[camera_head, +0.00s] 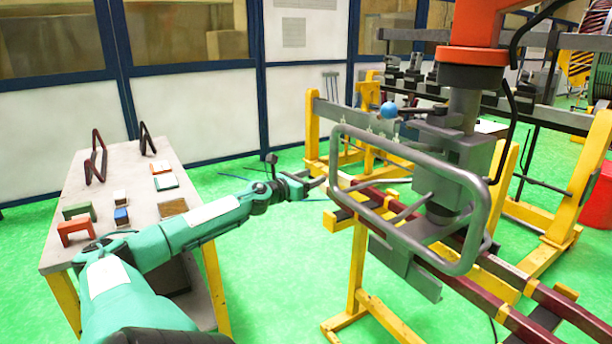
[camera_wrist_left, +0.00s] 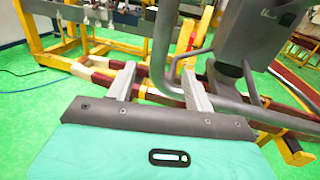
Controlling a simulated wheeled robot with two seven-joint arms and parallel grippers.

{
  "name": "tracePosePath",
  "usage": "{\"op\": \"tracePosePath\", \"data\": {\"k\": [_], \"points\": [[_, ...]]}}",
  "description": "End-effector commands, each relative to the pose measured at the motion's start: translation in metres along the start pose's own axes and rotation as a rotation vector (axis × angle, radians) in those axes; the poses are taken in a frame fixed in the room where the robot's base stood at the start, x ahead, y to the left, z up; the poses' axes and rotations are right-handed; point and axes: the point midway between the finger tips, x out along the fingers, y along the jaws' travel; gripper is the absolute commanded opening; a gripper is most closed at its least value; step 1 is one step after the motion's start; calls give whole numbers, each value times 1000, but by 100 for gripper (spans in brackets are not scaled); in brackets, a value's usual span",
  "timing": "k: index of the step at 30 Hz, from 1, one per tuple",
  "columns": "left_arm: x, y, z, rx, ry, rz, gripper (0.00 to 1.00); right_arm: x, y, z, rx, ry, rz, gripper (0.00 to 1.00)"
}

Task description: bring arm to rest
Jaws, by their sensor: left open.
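My left arm (camera_head: 205,225) is teal and reaches in from the lower left of the head view. My left gripper (camera_head: 312,183) is at its end, just left of the grey tube frame of the winding tool. In the left wrist view the two fingers of this gripper (camera_wrist_left: 158,85) are spread apart. A grey tube of the tool frame (camera_wrist_left: 165,50) appears beyond and between them; I cannot tell whether it touches. Nothing is held between the fingers. My right gripper is not in view.
A grey table (camera_head: 133,207) at left bears brackets and small blocks. The grey tube frame (camera_head: 410,145) hangs from an orange and grey tool arm (camera_head: 473,55) at right. Dark red bars (camera_head: 480,290) rest on yellow stands (camera_head: 357,265). Green floor (camera_head: 285,285) is clear between table and stands.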

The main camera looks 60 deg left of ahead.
Motion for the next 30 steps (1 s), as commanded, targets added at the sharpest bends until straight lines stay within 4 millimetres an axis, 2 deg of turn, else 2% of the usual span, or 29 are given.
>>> {"op": "tracePosePath", "data": {"k": [6,15,17,19,20,23,26,27,29,30], "points": [[-14,0,0,0,0,1,52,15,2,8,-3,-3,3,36],[-16,0,0,0,0,1,52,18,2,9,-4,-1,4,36],[-18,2,-5,-15,2,8,52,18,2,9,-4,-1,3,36],[-24,6,-20,-70,9,34,52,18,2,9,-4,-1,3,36],[-28,10,-30,-108,13,53,52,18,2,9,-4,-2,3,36],[-47,20,-82,-296,32,144,52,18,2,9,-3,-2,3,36],[-75,25,-152,-543,54,269,52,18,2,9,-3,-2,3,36],[-87,23,-181,-643,63,321,52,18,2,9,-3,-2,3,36],[-105,17,-223,-788,74,401,52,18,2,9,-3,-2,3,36],[-117,10,-250,-881,82,454,52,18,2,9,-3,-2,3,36]]}}
